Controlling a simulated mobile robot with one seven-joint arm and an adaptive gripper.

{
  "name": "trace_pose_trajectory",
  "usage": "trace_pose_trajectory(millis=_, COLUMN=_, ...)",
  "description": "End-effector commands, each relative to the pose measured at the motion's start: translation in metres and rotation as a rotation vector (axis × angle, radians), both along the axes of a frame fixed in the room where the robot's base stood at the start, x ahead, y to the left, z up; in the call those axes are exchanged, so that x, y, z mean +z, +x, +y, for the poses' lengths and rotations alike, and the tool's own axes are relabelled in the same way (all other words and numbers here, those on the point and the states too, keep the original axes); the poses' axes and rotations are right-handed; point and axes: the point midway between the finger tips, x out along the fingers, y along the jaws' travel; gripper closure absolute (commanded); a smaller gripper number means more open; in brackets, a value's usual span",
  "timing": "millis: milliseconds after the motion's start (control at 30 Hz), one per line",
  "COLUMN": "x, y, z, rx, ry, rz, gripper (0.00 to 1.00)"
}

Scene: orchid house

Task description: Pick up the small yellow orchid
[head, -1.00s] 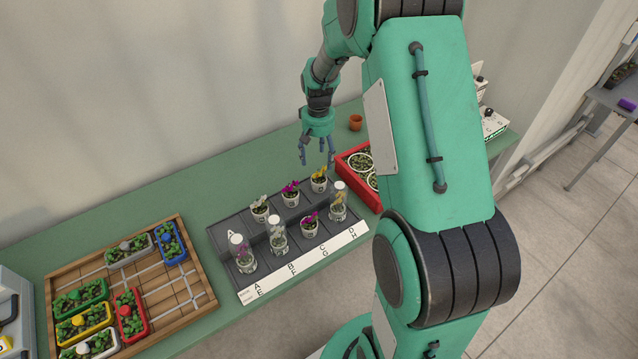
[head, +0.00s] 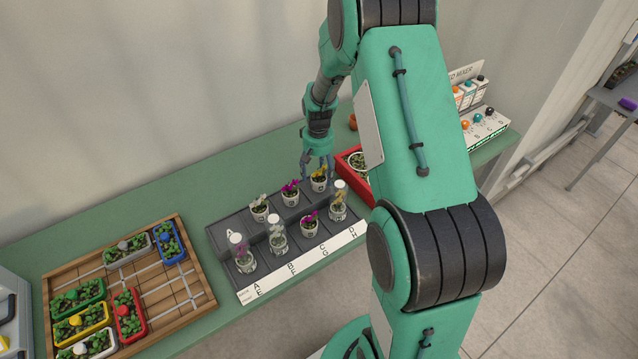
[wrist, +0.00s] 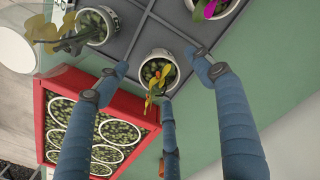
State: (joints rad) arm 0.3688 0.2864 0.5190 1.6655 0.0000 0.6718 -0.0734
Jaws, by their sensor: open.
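A small yellow orchid in a white pot (head: 319,184) stands uncovered at the back right of the dark tray (head: 222,234). It also shows in the wrist view as a white pot with yellow petals (wrist: 156,72). My gripper (head: 318,168) is open just above it, pointing down. In the wrist view my gripper (wrist: 160,76) has its fingers spread around the pot, with one finger near the flower. I cannot tell whether any finger touches it. Another yellow orchid (head: 338,211) stands under a clear cover at the tray's front right.
Magenta (head: 290,197) and white (head: 259,211) orchids stand left of it in the back row. A red crate of round pots (wrist: 118,91) is close beside the tray. A wooden tray of planters (head: 200,297) is at left. Bare green bench lies behind the dark tray.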

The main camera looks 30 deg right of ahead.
Motion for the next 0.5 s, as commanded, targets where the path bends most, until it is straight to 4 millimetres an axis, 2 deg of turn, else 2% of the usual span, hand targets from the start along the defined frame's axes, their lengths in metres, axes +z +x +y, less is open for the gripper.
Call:
trace_pose_trajectory(millis=367, x=-0.0017, y=0.0003, z=-0.0002, rx=0.000, ry=0.000, rz=-0.001, gripper=0.33)
trace_pose_trajectory(millis=500, x=-0.0082, y=0.0001, z=-0.0007, rx=0.000, ry=0.000, rz=-0.001, gripper=0.33)
